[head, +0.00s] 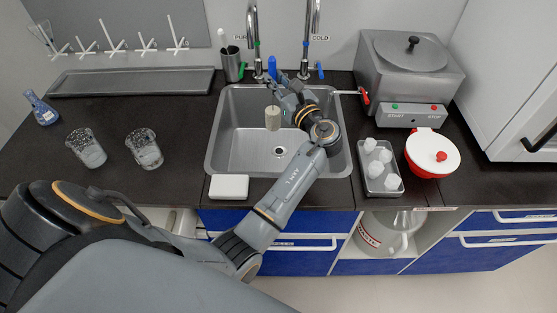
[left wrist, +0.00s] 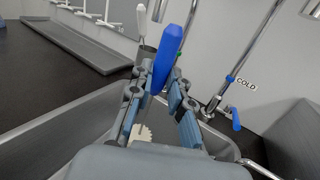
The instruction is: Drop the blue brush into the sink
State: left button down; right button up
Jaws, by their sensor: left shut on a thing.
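The blue brush has an upright blue handle (head: 272,67) and a pale brush head (head: 273,118) that shows below my left gripper. My left gripper (head: 271,83) is shut on the brush, over the back part of the steel sink (head: 236,148). In the left wrist view the blue handle (left wrist: 168,58) stands up between the two fingers, and part of the pale bristles (left wrist: 142,132) shows below them. The brush head appears over the basin. Its exact height above the bottom is hard to tell. My right gripper is not in view.
Two taps (head: 255,42) (head: 310,40) rise behind the sink. A steel cup (head: 232,67) holding a white-handled brush (head: 222,40) stands behind left. A white block (head: 229,187) lies before the sink. A distiller (head: 410,65) and a tray of white pieces (head: 392,185) are right.

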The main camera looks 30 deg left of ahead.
pick_arm(q)
jog(key=shift+f, duration=0.1)
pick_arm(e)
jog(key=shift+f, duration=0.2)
pick_arm(q)
jog(key=c, duration=1.2)
grip_release()
jog(key=shift+o, duration=0.2)
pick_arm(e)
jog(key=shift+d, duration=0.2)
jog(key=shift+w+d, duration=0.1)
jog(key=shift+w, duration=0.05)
pick_arm(q)
notch_tip(320, 180, up, 10)
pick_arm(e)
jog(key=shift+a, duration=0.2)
